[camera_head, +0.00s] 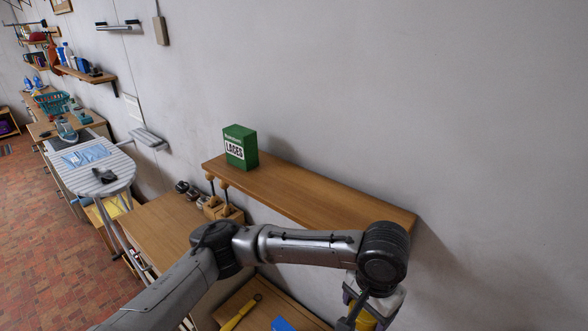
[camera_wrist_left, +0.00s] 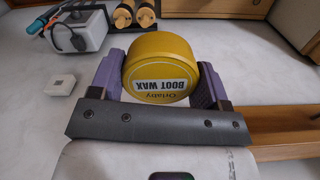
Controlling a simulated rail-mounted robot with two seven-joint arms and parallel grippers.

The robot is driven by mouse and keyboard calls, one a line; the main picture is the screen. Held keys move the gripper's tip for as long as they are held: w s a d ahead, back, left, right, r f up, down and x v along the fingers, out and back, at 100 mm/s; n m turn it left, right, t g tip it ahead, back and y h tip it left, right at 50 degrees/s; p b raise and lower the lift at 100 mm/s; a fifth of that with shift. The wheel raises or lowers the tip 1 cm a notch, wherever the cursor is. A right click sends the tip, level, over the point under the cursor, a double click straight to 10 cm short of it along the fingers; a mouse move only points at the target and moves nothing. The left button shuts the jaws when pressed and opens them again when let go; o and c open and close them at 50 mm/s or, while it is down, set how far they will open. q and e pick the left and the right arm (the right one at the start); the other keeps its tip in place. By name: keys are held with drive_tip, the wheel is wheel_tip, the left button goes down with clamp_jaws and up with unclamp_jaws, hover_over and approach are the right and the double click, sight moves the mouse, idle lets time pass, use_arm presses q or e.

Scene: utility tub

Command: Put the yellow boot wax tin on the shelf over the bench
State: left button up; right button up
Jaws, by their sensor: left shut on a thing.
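The yellow boot wax tin (camera_wrist_left: 160,66) is round and sits between the purple fingers of my left gripper (camera_wrist_left: 158,78), which is shut on it. Its label reads upside down in the left wrist view. In the head view my left gripper (camera_head: 362,312) is at the bottom, in front of the shelf's right end, and only a bit of the yellow tin (camera_head: 366,322) shows. The wooden shelf (camera_head: 310,195) is fixed to the grey wall. Part of its front edge is hidden behind my left arm. My right gripper is not in view.
A green laces box (camera_head: 240,148) stands at the shelf's left end; the shelf right of it looks clear. Below are a wooden bench top (camera_head: 160,222), a yellow-handled tool (camera_head: 238,315) and a blue item (camera_head: 283,324). An ironing board (camera_head: 92,170) stands at left.

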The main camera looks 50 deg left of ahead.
use_arm(q)
drive_tip(key=w+r+p, duration=0.3)
drive_tip(key=r+p, duration=0.4)
drive_tip(key=r, duration=0.2)
drive_tip(key=w+r+p, duration=0.2)
drive_tip(key=r+p, duration=0.6)
drive_tip(key=m+p, duration=0.5)
drive_tip(key=m, duration=1.3)
hover_over(337, 215)
wheel_tip(337, 215, down, 6)
drive_tip(key=shift+r, duration=0.15)
wheel_tip(337, 215, down, 3)
drive_tip(key=shift+f+p, duration=0.2)
drive_tip(key=shift+p, duration=0.2)
drive_tip(key=shift+f, duration=0.35)
drive_tip(key=shift+f, duration=0.1)
